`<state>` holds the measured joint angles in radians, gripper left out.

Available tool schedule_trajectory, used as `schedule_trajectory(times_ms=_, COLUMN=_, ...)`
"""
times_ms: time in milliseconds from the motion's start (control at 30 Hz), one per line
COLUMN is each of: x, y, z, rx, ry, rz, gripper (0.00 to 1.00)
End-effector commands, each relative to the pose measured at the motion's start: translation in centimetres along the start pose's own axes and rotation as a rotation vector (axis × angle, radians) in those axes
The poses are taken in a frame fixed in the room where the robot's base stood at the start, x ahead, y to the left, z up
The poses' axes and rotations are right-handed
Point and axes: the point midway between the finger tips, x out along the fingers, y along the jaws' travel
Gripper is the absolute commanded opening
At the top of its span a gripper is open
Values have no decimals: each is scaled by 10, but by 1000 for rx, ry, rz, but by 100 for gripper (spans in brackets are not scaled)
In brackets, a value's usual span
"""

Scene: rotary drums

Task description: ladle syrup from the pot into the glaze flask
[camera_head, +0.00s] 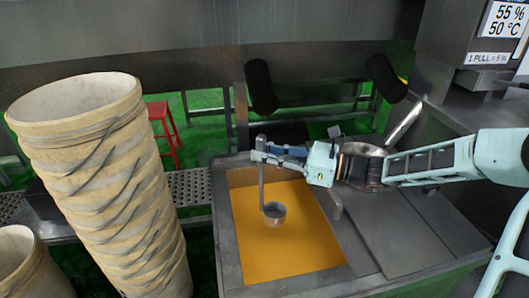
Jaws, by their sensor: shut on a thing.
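The pot is a square metal vat (228,240) filled with flat orange-yellow syrup (285,250). A metal ladle (274,213) with a small round cup hangs upright over the syrup. Its cup shows above or at the surface; I cannot tell if it touches. My gripper (262,155) is shut on the upper part of the ladle's handle, above the vat's back half. A metal pan-like vessel (365,150) with a slanted handle is partly hidden behind my gripper and wrist. I cannot make out a glaze flask.
A tall leaning stack of cream buckets (100,180) stands left of the vat, with another bucket (22,265) at lower left. A grey lid (400,235) covers the vat's right side. A dispenser (480,50) with a display is at upper right. A red stool (163,130) stands behind.

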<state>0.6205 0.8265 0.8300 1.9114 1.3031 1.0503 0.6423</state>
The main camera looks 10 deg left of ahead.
Motion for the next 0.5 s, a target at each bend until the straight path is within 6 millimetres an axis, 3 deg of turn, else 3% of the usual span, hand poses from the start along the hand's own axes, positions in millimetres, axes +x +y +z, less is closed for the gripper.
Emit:
schedule_trajectory(times_ms=33, x=0, y=0, z=-12, rx=0, ry=-1, rz=0, gripper=0)
schedule_trajectory(times_ms=500, x=0, y=0, z=-64, rx=1, ry=-1, rz=1, gripper=0)
